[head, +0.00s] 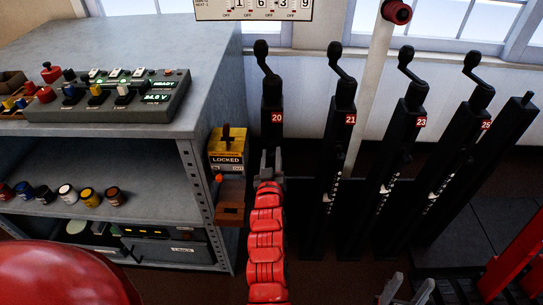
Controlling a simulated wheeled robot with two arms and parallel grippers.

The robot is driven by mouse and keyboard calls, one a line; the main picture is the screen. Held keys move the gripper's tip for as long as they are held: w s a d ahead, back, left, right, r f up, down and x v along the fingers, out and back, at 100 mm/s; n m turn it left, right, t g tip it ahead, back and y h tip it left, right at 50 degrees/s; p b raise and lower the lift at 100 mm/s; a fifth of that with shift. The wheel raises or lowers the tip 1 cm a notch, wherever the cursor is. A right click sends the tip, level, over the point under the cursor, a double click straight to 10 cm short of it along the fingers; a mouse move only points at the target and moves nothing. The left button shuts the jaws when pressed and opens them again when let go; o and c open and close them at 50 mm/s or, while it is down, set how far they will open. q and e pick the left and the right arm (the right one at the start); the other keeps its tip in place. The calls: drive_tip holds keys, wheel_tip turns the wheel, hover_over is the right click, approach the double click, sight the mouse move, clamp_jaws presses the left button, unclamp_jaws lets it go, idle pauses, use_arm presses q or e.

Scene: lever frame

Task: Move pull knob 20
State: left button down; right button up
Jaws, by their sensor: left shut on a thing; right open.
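Lever 20 (272,95) is a black upright post with a crank-like handle and a red "20" plate, left of the other levers. My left gripper (270,160) is in front of this post, below the plate, with its red arm reaching up from the bottom. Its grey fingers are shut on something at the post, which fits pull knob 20. The knob itself is hidden by the fingers and arm. My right gripper (405,290) is open and empty at the bottom right, well away from the levers' plates.
Levers 21 (343,110), 23 (411,110) and 25 (478,110) stand close to the right. A yellow box marked LOCKED (227,150) is just left of my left gripper. A grey shelf unit (190,150) with a control panel (115,98) fills the left.

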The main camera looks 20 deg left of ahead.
use_arm(q)
drive_tip(key=shift+p+v, duration=0.7)
drive_tip(key=shift+v, duration=0.5)
drive_tip(key=shift+s, duration=0.1)
drive_tip(key=c, duration=0.5)
unclamp_jaws()
drive_tip(key=shift+c, duration=0.2)
drive_tip(key=shift+s+r, duration=0.1)
drive_tip(key=shift+s, duration=0.1)
drive_tip(key=p+v, duration=1)
drive_tip(key=v, duration=0.7)
drive_tip(key=shift+p, duration=0.4)
